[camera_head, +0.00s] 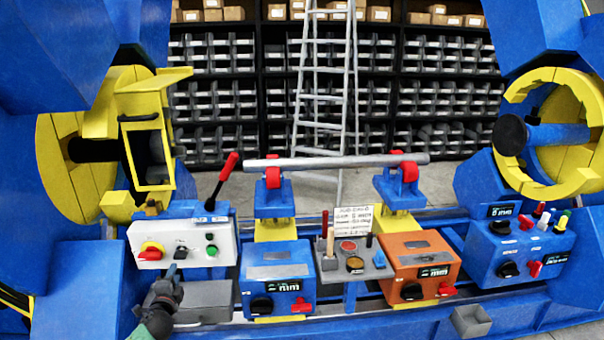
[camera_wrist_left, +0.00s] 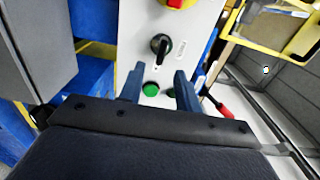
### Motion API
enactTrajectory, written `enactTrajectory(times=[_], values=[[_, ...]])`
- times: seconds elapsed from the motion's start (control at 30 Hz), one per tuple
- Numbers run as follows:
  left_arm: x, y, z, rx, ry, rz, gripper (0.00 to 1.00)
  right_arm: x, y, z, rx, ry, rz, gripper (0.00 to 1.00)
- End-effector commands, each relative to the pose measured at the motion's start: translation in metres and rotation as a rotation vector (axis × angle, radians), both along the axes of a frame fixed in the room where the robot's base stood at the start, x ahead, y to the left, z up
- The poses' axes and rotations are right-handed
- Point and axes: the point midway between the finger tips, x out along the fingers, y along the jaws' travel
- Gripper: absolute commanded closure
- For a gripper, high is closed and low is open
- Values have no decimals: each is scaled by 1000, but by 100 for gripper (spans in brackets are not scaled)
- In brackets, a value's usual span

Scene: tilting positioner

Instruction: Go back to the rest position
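My left gripper (camera_head: 174,268) reaches up from the lower left in the head view, in front of the white control box (camera_head: 143,238). In the left wrist view its two blue fingers (camera_wrist_left: 159,82) stand apart with nothing between them. A green button (camera_wrist_left: 151,90) on the white box shows in the gap, with a black rotary knob (camera_wrist_left: 161,44) above it. The fingers look close to the panel; I cannot tell whether they touch it. My right gripper is in neither view.
A metal bar (camera_head: 335,161) lies across two blue supports with red rollers. A blue box (camera_head: 277,278) and an orange box (camera_head: 418,265) stand below it. A red-handled lever (camera_head: 222,180) rises behind the white box. Yellow-jawed chucks flank both sides; a ladder (camera_head: 322,100) stands behind.

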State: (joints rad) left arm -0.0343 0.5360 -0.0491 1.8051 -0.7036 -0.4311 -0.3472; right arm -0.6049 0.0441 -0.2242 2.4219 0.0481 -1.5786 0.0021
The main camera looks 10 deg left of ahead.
Motion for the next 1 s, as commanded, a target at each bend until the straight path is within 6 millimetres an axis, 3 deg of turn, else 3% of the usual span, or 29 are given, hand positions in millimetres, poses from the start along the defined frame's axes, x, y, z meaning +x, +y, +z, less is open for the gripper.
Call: enactTrajectory(times=[0.23, 0.33, 0.4, 0.47, 0.57, 0.8, 1.0], values=[[-16, 31, -14, -197, 54, 216, 66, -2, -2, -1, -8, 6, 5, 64], [-30, 30, -10, -335, 79, 318, 66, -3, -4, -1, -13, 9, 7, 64], [-42, 19, -9, -443, 106, 380, 66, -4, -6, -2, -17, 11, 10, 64], [-54, 1, -8, -543, 136, 425, 66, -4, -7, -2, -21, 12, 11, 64], [-86, -44, -22, -715, 228, 490, 66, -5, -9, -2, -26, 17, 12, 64], [-181, -153, -59, -986, 497, 572, 66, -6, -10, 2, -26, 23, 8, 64], [-268, -240, -77, -1137, 723, 576, 66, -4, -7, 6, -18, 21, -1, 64]])
